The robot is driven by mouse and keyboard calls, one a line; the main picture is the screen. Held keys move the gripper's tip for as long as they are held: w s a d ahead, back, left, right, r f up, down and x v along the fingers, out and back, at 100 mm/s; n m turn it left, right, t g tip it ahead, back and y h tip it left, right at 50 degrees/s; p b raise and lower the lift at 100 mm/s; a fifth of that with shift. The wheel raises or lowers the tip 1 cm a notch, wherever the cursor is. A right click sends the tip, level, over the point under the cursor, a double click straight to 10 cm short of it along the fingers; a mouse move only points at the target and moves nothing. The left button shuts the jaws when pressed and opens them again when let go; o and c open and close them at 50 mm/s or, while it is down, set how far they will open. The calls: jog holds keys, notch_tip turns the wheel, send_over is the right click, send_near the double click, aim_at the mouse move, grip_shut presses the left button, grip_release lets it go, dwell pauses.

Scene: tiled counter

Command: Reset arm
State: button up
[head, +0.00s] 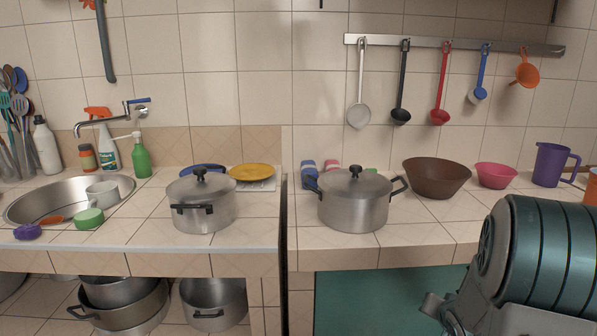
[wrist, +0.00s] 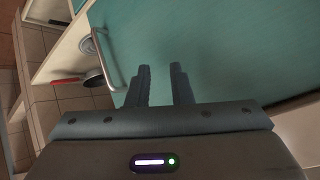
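My gripper (wrist: 159,84) shows in the wrist view with its two dark fingers apart and nothing between them. It faces a teal cabinet door (wrist: 215,45) with a metal bar handle (wrist: 107,60). In the head view, part of my arm is folded at the lower right, in front of the counter, and the gripper's fingers cannot be made out there. The teal door also shows below the counter in the head view (head: 365,300).
Two lidded pots (head: 203,205) (head: 353,205) stand on the tiled counter (head: 270,235). A brown bowl (head: 437,178), a pink bowl (head: 496,176) and a purple jug (head: 553,165) stand at the right. A sink (head: 40,205) is at the left. Several pots sit on the lower shelf.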

jog(key=s+a+r+n+g+p, duration=0.15)
jog(key=s+a+r+p, duration=0.3)
jog(key=r, duration=0.45)
jog(key=s+a+r+n+g+p, duration=0.15)
jog(key=s+a+r+p, duration=0.3)
jog(key=r, duration=0.55)
jog(key=s+a+r+n+g+y+p, duration=0.1)
jog(key=s+a+r+n+p, duration=0.1)
jog(key=s+a+r, duration=0.3)
jog(key=s+a+r+n+g+p, duration=0.1)
jog(key=s+a+r+p, duration=0.3)
jog(key=s, duration=0.5)
jog(key=shift+s+a+r+n+g+y+p, duration=0.3)
jog(key=shift+s+a+r+n+g+y, duration=0.1)
jog(key=shift+a+g, duration=0.35)
